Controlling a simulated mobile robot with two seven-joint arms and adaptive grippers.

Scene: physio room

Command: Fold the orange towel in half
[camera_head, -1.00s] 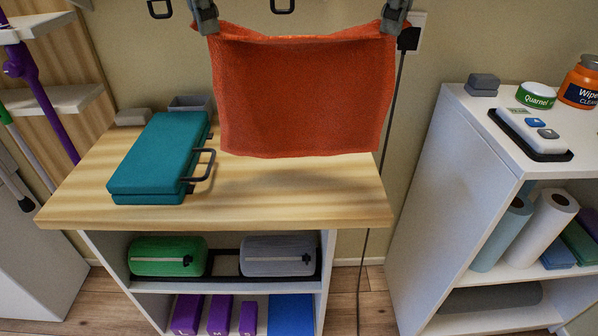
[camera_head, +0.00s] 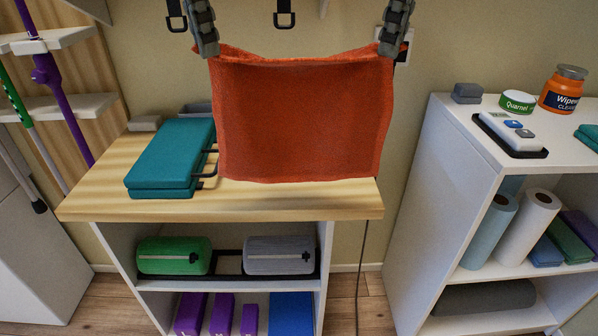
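The orange towel (camera_head: 302,120) hangs upright in the air over the right part of the wooden tabletop (camera_head: 120,207). It is held by its two upper corners, and its top edge sags between them. My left gripper (camera_head: 208,50) is shut on the towel's upper left corner. My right gripper (camera_head: 388,50) is shut on the upper right corner. The fingertips are partly hidden by the cloth. The towel's lower edge is just above or near the tabletop; I cannot tell whether it touches.
A white shelf unit (camera_head: 455,170) with a jar (camera_head: 562,90) and a remote-like device (camera_head: 508,130) stands to the right.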

